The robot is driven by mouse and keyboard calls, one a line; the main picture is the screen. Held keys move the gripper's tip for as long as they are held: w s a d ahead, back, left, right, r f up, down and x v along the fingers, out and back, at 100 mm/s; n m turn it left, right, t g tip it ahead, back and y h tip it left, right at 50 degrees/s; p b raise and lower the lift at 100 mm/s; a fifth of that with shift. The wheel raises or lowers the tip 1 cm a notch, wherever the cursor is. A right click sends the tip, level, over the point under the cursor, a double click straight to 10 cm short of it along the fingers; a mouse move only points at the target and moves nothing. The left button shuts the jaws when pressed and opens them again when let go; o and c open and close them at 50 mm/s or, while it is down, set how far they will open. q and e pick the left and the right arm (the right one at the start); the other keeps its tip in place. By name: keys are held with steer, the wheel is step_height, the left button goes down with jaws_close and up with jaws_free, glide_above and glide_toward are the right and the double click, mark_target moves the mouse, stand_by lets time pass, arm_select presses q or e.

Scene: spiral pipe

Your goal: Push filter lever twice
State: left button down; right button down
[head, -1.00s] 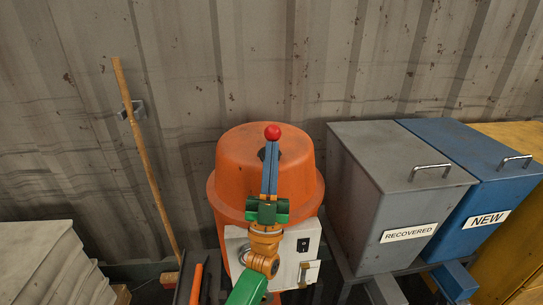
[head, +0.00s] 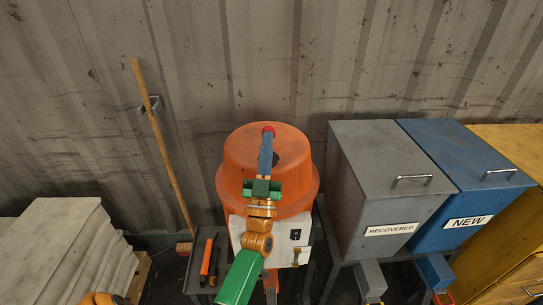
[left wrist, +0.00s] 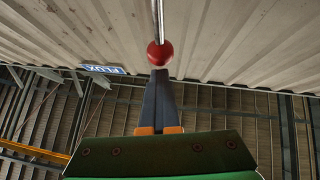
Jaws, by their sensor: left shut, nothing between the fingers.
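The filter lever shows as a red ball knob (head: 268,129) above the orange drum-shaped machine (head: 237,160). In the left wrist view the red knob (left wrist: 160,54) sits on the end of a thin metal rod. My left gripper (head: 266,140) is shut and empty, its dark fingers pressed together. Its tips overlap the lower edge of the knob in the head view. In the left wrist view the fingertips (left wrist: 160,74) are just below the knob; I cannot tell whether they touch. My gripper hides part of the drum's top opening. My right gripper is not in view.
A pale control box (head: 294,246) is on the drum's front. A grey RECOVERED bin (head: 375,180) and a blue NEW bin (head: 460,185) stand to the right. A wooden pole (head: 162,145) leans at the wall. Stacked pale slabs (head: 65,240) are at left.

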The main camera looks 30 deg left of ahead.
arm_select(q)
steer(key=shift+w+a+r, duration=0.1)
steer(key=shift+w+a, duration=0.35)
steer(key=shift+a, duration=0.05)
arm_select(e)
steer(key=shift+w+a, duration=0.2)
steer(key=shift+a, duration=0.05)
